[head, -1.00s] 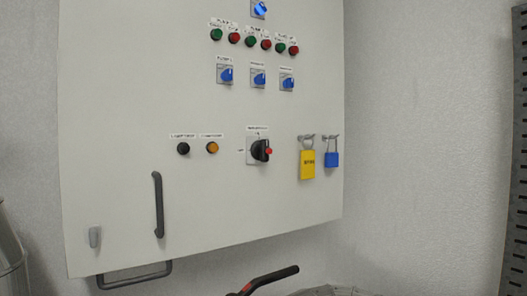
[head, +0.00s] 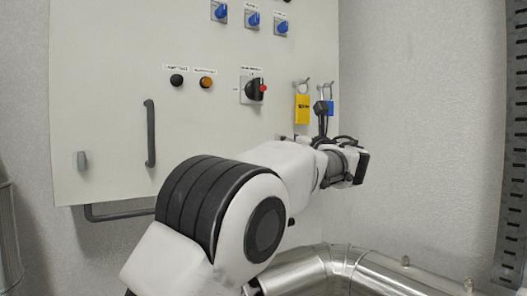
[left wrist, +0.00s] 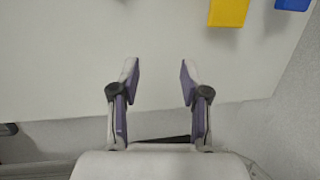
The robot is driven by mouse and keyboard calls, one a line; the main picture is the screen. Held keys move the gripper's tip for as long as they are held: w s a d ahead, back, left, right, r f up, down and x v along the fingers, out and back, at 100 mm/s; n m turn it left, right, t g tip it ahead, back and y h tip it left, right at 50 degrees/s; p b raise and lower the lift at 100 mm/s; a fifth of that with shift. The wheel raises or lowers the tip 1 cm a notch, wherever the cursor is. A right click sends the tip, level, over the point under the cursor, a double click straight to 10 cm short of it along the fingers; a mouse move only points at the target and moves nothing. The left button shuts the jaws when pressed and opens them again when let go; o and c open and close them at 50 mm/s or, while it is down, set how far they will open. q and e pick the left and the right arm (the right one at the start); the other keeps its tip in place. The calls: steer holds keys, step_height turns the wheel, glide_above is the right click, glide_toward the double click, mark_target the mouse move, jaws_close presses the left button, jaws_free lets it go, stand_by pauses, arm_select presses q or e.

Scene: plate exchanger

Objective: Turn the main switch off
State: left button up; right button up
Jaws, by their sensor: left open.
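The main switch (head: 252,90) is a black rotary knob with a red part at its right, on a pale square plate on the white cabinet door. It shows in the head view, clear of my arm, and is not in the left wrist view. My left gripper (head: 321,120) is below and right of the switch, just under the hanging padlock and tag. In the left wrist view the left gripper (left wrist: 160,78) is open and empty, its two fingers spread in front of the bare cabinet face. My right gripper is not in view.
A yellow tag (head: 302,109) and a blue padlock (head: 330,108) hang on hooks right of the switch. A black button (head: 177,80) and an orange lamp (head: 206,82) sit to its left. The door has a dark handle (head: 150,133). Shiny pipes (head: 300,272) run below.

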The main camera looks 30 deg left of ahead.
mark_target(265, 90)
arm_select(q)
steer(key=s+r+n+g+y, duration=0.2)
steer(key=s+r+y, duration=0.3)
steer(key=r, duration=0.5)
steer(key=shift+h, duration=0.5)
steer(key=p+x, duration=0.1)
steer(key=x, duration=0.3)
steer(key=p+x, duration=0.1)
steer(key=x, duration=0.2)
steer(key=shift+s+a+p, duration=0.2)
steer(key=shift+s+p, duration=0.1)
steer(key=shift+s, duration=0.05)
steer(key=shift+w+f, duration=0.1)
steer(key=shift+d, duration=0.1)
steer(key=shift+c, duration=1)
jaws_close()
